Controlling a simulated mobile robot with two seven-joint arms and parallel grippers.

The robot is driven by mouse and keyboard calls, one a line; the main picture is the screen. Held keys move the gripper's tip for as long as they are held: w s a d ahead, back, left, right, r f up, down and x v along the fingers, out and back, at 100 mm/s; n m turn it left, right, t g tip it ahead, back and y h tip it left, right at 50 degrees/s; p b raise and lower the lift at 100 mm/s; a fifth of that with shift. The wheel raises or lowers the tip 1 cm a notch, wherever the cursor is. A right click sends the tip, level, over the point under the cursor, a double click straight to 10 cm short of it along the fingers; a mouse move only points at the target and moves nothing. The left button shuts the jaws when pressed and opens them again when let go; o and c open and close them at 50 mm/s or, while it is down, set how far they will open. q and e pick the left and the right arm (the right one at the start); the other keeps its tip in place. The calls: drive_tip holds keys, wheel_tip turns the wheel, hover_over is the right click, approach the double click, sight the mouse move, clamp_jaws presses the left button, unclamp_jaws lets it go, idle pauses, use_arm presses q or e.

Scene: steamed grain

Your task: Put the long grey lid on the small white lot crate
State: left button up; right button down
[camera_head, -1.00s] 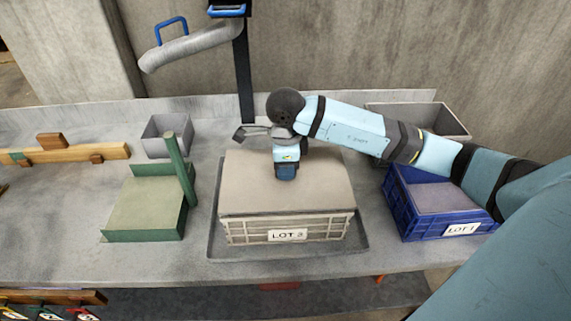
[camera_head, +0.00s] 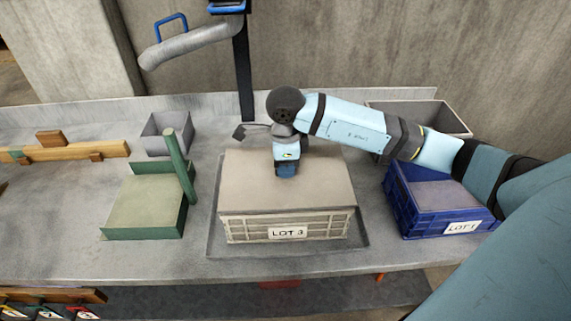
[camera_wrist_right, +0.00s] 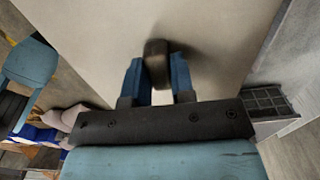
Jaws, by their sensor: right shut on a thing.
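The small white lot crate (camera_head: 325,229) stands on a grey tray (camera_head: 362,247) in the middle of the counter, its front label reading LOT 3. The long grey lid (camera_head: 248,190) lies flat over the crate's top and hides its inside. My right gripper (camera_head: 286,173) points down at the lid's middle. In the right wrist view, my right gripper's blue fingers (camera_wrist_right: 157,80) are shut on the lid's dark handle (camera_wrist_right: 156,62). The pale lid surface (camera_wrist_right: 110,30) fills most of that view. My left gripper is not in view.
A blue crate (camera_head: 402,222) labelled LOT 1 stands on the right, under my right arm. A green open tray (camera_head: 142,235) with a green post is on the left. A small grey bin (camera_head: 168,145) and a wooden rail (camera_head: 75,148) are further back.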

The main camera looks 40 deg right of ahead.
use_arm(q)
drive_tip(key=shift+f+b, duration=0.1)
drive_tip(key=shift+b, duration=0.2)
use_arm(e)
drive_tip(key=shift+f, duration=0.3)
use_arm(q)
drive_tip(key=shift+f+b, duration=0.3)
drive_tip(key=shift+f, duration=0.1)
use_arm(e)
drive_tip(key=shift+f, duration=0.3)
drive_tip(key=c, duration=0.9)
unclamp_jaws()
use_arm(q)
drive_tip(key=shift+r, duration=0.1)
use_arm(e)
wheel_tip(320, 180, up, 3)
drive_tip(key=shift+r, duration=0.15)
use_arm(q)
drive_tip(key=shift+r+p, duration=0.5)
drive_tip(key=shift+p, duration=0.2)
use_arm(e)
wheel_tip(320, 180, up, 10)
drive_tip(key=shift+r, duration=0.25)
